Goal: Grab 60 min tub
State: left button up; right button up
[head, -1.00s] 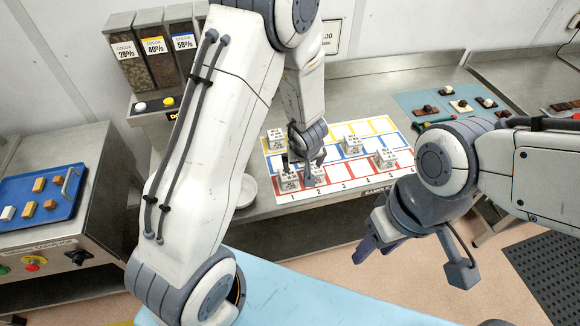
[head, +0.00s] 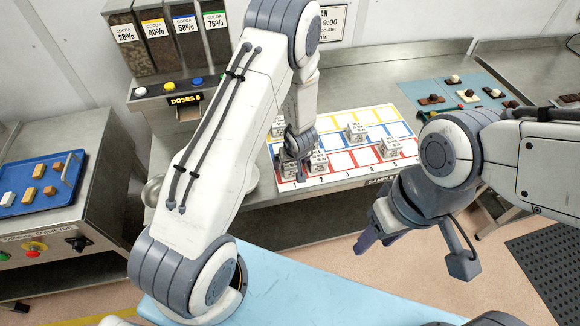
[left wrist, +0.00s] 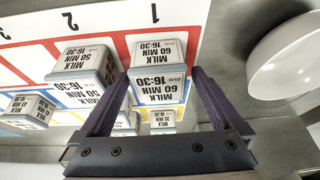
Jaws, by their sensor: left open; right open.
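In the left wrist view, a tub labelled MILK 60 MIN, due 16:30 (left wrist: 157,88) stands upright by slot 1, between the finger lines of my open left gripper (left wrist: 160,74). I cannot tell whether a finger touches it. More tubs behind are partly hidden. In the head view, my left gripper (head: 297,160) is low over the slot 1 tub (head: 288,170), beside the slot 2 tub (head: 319,162). My right gripper (head: 375,228) is open and empty, away from the tubs.
The sample mat (head: 345,181) has coloured cells. Other tubs (head: 356,133) and (head: 389,148) stand further right on it. A white bowl (left wrist: 288,62) is close beside slot 1. A blue tray (head: 68,197) and cocoa dispensers (head: 170,50) are to the left.

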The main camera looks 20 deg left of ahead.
pick_arm(q)
jog(key=c, duration=1.4)
jog(key=shift+c, duration=0.2)
notch_tip(320, 180, up, 5)
jog(key=shift+w+f+p, duration=0.1)
jog(key=shift+p, duration=0.9)
jog(key=s+d+r+p, duration=0.35)
jog(key=d+r, duration=0.25)
jog(key=d, duration=0.4)
notch_tip(320, 180, up, 7)
jog(key=p, duration=0.6)
jog(key=shift+s+d+p, duration=0.35)
jog(key=shift+s+d, duration=0.1)
